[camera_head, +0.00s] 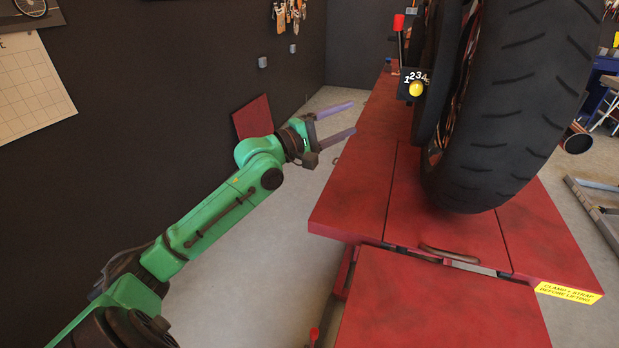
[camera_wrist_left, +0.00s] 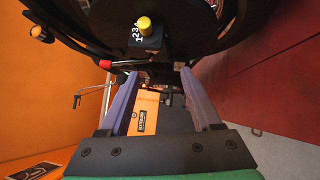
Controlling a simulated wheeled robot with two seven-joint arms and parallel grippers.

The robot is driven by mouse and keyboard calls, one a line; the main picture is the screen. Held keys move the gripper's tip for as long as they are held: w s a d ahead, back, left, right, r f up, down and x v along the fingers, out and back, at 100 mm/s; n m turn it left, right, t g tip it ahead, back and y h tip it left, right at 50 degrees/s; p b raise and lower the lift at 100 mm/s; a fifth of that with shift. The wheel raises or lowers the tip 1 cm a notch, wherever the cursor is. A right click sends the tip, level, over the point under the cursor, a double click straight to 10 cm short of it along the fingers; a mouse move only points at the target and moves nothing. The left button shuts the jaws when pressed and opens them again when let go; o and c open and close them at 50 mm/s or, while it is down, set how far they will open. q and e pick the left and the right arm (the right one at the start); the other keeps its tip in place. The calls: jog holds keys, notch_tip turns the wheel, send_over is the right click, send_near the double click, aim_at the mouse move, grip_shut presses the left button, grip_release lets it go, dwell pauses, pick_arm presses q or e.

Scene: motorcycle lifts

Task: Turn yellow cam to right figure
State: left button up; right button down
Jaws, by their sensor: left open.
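The yellow cam (camera_head: 416,89) is a small round knob on a black block marked with white figures 1 to 5, beside the motorcycle's rear wheel. It also shows in the left wrist view (camera_wrist_left: 144,24), above the gripper's fingers, with figures 1, 2 and 3 readable. My left gripper (camera_head: 343,121) is open and empty, with its two purple fingers spread, to the left of the cam and a little lower in the head view. In the left wrist view the fingers (camera_wrist_left: 160,97) point forward with nothing between them. My right gripper is in neither view.
The large black tire (camera_head: 520,110) stands on the red lift (camera_head: 450,235) just right of the cam. A red-tipped lever (camera_head: 399,24) rises above the block. A dark wall is at left.

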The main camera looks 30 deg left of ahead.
pick_arm(q)
jog(key=a+f+g+y+p, duration=0.1)
jog(key=a+f+y, duration=0.1)
jog(key=f, duration=0.4)
jog(key=w+a+f+y+p, duration=0.1)
jog(key=a+f+y, duration=0.1)
jog(key=a+f, duration=0.2)
jog(key=a+f+m+g+y+p, duration=0.1)
jog(key=a+f, duration=0.3)
jog(key=f, duration=0.6)
jog(key=shift+w+g+y+p, duration=0.3)
jog(key=shift+y+p, duration=0.15)
jog(key=shift+y, duration=0.25)
